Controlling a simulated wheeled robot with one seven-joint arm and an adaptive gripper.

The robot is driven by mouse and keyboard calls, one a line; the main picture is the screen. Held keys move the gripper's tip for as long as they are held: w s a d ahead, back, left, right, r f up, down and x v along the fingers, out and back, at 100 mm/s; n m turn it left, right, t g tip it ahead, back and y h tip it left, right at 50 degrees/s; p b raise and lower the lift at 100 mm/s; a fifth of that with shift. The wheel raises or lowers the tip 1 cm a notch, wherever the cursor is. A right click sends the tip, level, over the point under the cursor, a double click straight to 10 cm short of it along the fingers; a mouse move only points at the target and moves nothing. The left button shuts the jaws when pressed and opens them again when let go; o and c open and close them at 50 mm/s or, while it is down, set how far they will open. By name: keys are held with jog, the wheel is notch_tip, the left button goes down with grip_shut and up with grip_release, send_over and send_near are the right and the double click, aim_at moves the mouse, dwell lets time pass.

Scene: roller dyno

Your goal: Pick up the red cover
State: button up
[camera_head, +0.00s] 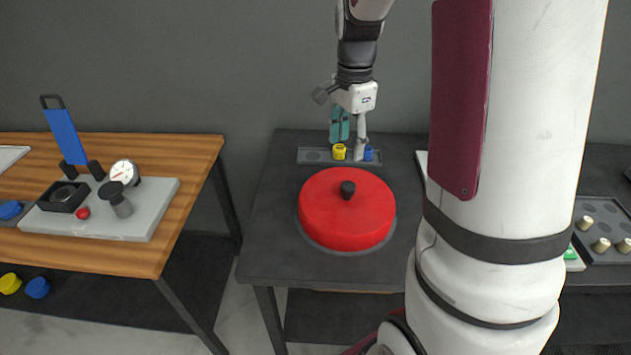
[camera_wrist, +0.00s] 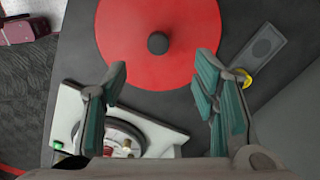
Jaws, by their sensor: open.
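The red cover (camera_head: 346,215) is a round, low lid with a black knob (camera_head: 348,189) at its centre. It sits on the dark table in the head view, over a grey round rim. In the wrist view the red cover (camera_wrist: 120,40) and its black knob (camera_wrist: 158,43) lie ahead of my fingertips, near the top of the picture. My gripper (camera_head: 345,125) is above the back of the table, behind the cover in the head view. In the wrist view my gripper (camera_wrist: 160,80) is open, its teal fingers apart with nothing between them.
A grey strip tray (camera_head: 312,156) with a yellow piece (camera_head: 339,152) and a blue piece (camera_head: 369,153) lies behind the cover. A wooden table (camera_head: 190,150) with a gauge device (camera_head: 150,205) stands left. A tray with several knobs (camera_head: 601,245) is at right.

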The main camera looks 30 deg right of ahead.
send_over(348, 185)
jog(key=f, duration=0.8)
jog(key=shift+w+a+f+p, duration=0.15)
jog(key=shift+a+f+p, duration=0.05)
jog(key=shift+a+p, duration=0.15)
jog(key=f, duration=0.3)
jog(key=f+p, duration=0.1)
jog(key=shift+s+d+f, duration=0.2)
jog(key=shift+s+d, duration=0.05)
jog(key=shift+d, duration=0.15)
jog(key=shift+w+f, duration=0.1)
jog(key=shift+f, duration=0.45)
grip_shut()
